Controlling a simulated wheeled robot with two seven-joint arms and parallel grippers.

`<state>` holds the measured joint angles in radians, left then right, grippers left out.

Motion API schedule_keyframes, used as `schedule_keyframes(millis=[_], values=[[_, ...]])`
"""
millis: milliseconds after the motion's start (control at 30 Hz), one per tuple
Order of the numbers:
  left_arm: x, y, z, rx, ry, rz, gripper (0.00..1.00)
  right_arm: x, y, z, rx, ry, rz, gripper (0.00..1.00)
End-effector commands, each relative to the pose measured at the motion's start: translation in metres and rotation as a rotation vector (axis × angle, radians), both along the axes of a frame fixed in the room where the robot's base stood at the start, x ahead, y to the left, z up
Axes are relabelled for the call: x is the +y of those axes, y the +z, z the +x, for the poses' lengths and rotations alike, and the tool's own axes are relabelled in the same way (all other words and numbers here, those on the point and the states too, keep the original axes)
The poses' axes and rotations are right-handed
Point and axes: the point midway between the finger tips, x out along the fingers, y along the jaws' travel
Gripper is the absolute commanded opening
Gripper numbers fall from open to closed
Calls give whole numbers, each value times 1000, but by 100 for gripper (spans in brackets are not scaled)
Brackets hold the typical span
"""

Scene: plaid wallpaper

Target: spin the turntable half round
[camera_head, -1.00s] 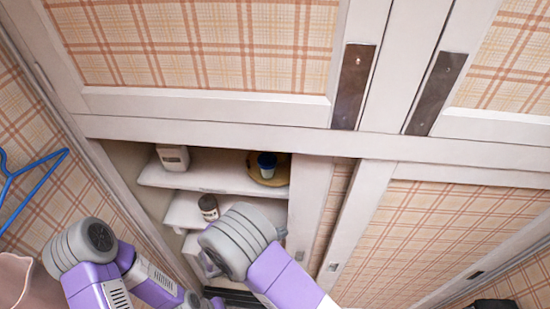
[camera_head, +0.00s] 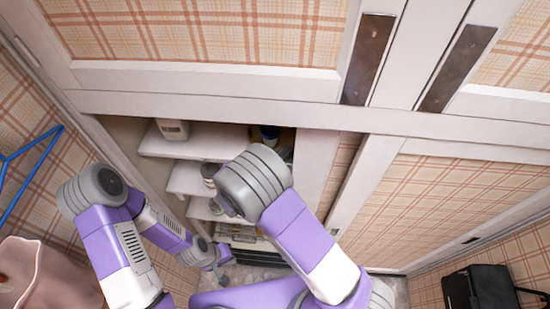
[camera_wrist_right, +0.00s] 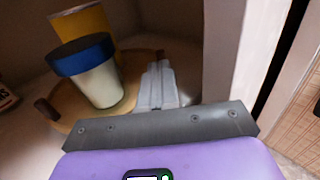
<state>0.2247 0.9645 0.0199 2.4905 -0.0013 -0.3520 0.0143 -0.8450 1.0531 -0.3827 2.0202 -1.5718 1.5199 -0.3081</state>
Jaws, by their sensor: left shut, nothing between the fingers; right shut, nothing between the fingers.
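The turntable (camera_wrist_right: 66,103) is a round wooden disc in the cabinet, seen in the right wrist view. A white jar with a blue lid (camera_wrist_right: 84,55) and a taller yellow container (camera_wrist_right: 88,24) stand on it. A dark peg (camera_wrist_right: 46,109) shows at its left edge. My right gripper (camera_wrist_right: 158,75) is shut and empty at the disc's right side; whether it touches is unclear. My left gripper (camera_head: 222,277) is low by the cabinet's lower part, shut and empty.
A white container (camera_head: 173,130) stands on the upper shelf (camera_head: 205,142). A pale cabinet upright (camera_wrist_right: 229,50) stands close right of my right gripper. A blue hanger (camera_head: 30,165) and pink cloth (camera_head: 45,275) are at left, a black bag (camera_head: 480,290) at lower right.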

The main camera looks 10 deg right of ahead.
Motion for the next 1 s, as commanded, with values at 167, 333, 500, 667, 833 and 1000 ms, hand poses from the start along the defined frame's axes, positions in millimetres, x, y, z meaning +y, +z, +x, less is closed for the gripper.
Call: schedule_keyframes(millis=[167,333,500,667,833,1000], values=[[0,0,0,0,0,0,0,-11,0,5,1,8,-1,0],[0,0,0,0,0,0,0,-14,0,7,1,11,0,0],[0,0,0,0,0,0,0,-13,0,7,1,11,-1,0],[0,-1,0,0,0,0,0,-19,0,8,1,9,-1,0],[0,-1,0,0,0,0,0,-27,-1,10,1,10,0,0],[0,-1,0,0,0,0,0,-27,0,10,1,9,0,0]])
